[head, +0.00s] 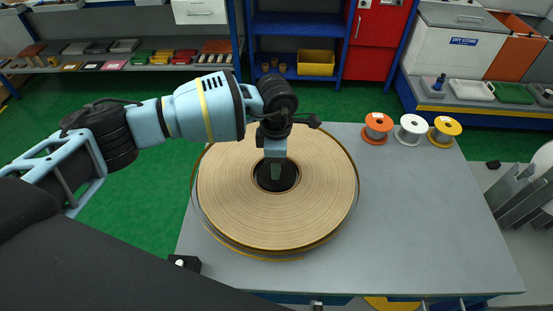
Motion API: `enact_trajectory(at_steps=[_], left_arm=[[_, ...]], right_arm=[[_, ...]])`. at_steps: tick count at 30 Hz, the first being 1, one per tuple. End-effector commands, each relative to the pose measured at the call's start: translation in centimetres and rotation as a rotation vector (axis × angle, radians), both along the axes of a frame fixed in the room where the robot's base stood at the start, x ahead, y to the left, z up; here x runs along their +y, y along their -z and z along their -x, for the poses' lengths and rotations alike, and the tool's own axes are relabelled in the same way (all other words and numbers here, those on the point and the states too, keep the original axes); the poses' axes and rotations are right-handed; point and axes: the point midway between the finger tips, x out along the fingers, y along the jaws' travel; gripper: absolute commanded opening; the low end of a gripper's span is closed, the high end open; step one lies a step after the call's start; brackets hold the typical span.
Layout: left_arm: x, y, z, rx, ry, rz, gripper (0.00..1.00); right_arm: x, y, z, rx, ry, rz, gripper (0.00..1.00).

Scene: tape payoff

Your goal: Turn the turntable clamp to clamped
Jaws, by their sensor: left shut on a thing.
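A large tan tape roll (230,200) lies flat on the turntable at the left of the grey table. The turntable's rim (297,256) shows below the roll's near edge. The clamp (276,174) is a dark piece in the roll's round centre opening. My left gripper (275,158) points down from above into this opening and is shut on the clamp. My wrist and the gripper cover part of it, so how far the clamp is turned cannot be told. My right gripper is not in view.
Orange (377,127), white (411,129) and yellow (445,130) spools stand along the table's back right. The right part of the grey table (430,220) is clear. A small black box (184,263) sits at the front left edge. Shelves and bins stand behind.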

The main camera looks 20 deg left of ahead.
Motion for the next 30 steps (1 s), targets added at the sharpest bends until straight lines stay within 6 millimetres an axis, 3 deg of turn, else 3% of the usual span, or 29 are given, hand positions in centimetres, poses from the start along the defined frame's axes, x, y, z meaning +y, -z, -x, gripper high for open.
enact_trajectory(at_steps=[16, 17, 21, 30], left_arm=[[-0.02, -0.2, -0.1, -0.004, 0.023, 0.002, 0.28], [-0.02, -0.2, -0.1, -0.004, 0.023, 0.002, 0.55], [-0.02, -0.15, -0.07, -0.002, 0.022, 0.001, 0.73], [-0.01, -0.2, -0.03, -0.001, 0.022, 0.001, 0.73]], right_arm=[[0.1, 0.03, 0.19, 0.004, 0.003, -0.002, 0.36], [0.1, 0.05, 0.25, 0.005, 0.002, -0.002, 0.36], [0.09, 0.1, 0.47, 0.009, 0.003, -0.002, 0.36], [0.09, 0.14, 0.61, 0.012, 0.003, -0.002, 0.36]])
